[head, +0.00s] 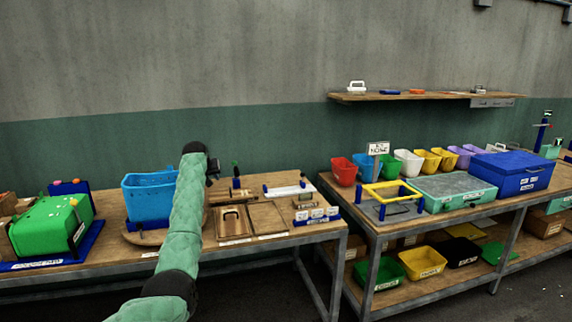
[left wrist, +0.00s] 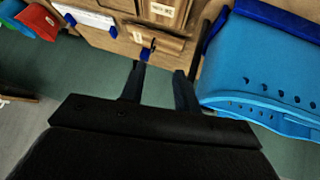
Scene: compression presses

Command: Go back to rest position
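My left arm, in a green sleeve, rises in front of the left workbench in the head view. My left gripper (head: 213,170) shows only as a small dark part beside the sleeve's top, right of the blue bin (head: 148,200). In the left wrist view its two black fingers (left wrist: 160,82) stand apart with nothing between them. The blue bin (left wrist: 265,75) is close to the right finger in that picture; I cannot tell the exact gap. My right gripper is in neither view.
The left workbench (head: 262,257) holds a green machine (head: 50,227), wooden trays (head: 232,222) and small blue-handled tools. The right workbench (head: 380,228) carries several coloured bins, a yellow frame (head: 391,192) and a blue box (head: 510,174). A wall shelf (head: 430,97) hangs above it.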

